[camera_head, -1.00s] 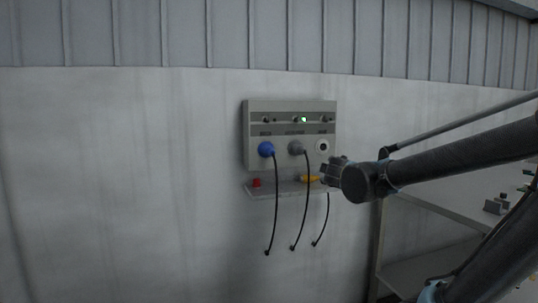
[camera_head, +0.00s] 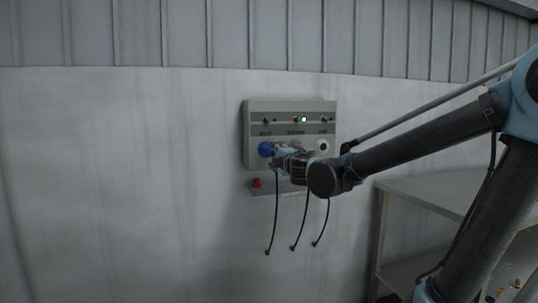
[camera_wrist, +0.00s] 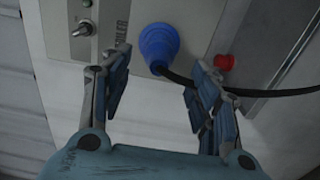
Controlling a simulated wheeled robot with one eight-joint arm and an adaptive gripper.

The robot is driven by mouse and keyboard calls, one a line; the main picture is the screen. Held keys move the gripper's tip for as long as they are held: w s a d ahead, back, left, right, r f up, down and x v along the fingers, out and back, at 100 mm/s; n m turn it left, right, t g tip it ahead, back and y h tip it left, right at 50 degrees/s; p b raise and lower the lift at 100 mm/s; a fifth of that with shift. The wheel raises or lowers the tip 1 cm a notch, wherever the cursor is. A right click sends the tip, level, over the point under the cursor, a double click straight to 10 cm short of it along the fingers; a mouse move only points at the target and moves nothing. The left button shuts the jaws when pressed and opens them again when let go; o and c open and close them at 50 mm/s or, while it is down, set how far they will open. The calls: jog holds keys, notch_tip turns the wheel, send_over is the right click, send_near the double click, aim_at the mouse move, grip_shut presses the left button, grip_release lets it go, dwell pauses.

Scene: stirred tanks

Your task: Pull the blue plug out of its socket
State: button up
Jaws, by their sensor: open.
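The blue plug (camera_head: 265,149) sits in the left socket of the grey wall panel (camera_head: 252,108), with a black cable hanging from it. In the wrist view the blue plug (camera_wrist: 159,45) is ahead of my fingertips, between their lines, and its black cable runs off to the right past the right finger. My gripper (camera_wrist: 160,72) is open and empty, with its two fingers apart. In the head view my gripper (camera_head: 280,152) is just right of the blue plug and partly hides the middle socket. I cannot tell whether a finger touches the plug or cable.
Toggle switches line the panel's top. A grey table (camera_head: 430,195) stands at right.

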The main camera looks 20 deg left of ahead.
aim_at(273, 153)
jog(key=shift+w, duration=0.1)
jog(key=shift+x, duration=4.45)
jog(key=shift+c, duration=0.6)
grip_shut()
jog(key=shift+v, duration=3.05)
